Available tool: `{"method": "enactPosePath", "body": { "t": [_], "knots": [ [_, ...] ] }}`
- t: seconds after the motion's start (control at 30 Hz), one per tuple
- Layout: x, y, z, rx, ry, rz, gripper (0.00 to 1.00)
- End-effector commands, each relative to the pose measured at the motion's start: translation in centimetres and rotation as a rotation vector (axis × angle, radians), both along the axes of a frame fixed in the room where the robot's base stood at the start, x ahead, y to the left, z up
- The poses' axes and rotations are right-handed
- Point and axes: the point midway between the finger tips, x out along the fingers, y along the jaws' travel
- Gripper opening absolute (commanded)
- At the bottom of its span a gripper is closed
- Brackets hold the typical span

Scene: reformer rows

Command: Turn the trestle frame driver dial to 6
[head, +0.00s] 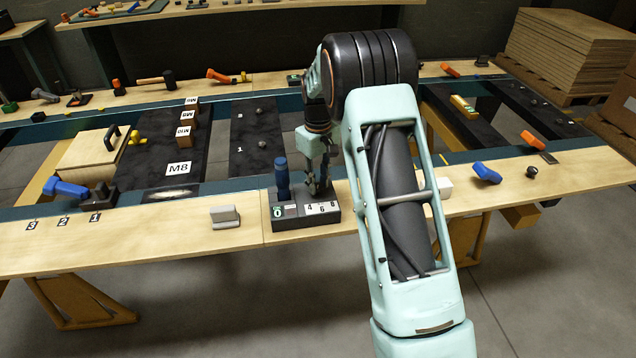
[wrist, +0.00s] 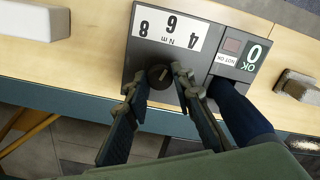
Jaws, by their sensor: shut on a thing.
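The driver station (head: 290,222) is a dark grey box at the front edge of the bench, with a blue-handled driver (head: 282,178) upright in its left side. Its white scale (head: 322,208) reads 4, 6, 8; in the wrist view the scale (wrist: 168,32) appears upside down, marked N m. The dark round dial (wrist: 160,77) sits below the 6 there, with a small light mark whose exact direction I cannot tell. My gripper (wrist: 158,80) is shut on the dial, one finger on each side. In the head view my gripper (head: 318,185) hides the dial.
The blue driver (wrist: 240,115) stands close beside my finger in the wrist view. A grey block (head: 225,216) lies left of the station, a white block (head: 444,187) right. A blue tool (head: 486,173) lies farther right.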

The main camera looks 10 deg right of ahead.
Motion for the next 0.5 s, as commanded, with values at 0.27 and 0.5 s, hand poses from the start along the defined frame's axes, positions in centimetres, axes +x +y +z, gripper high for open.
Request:
{"method": "enactPosePath", "body": {
  "t": [0.27, 0.5],
  "knots": [
    [0.06, -0.05, 0.05, 0.000, -0.002, 0.179, 0.00],
    [0.06, -0.01, 0.06, 0.000, -0.001, 0.265, 0.00]
  ]
}}
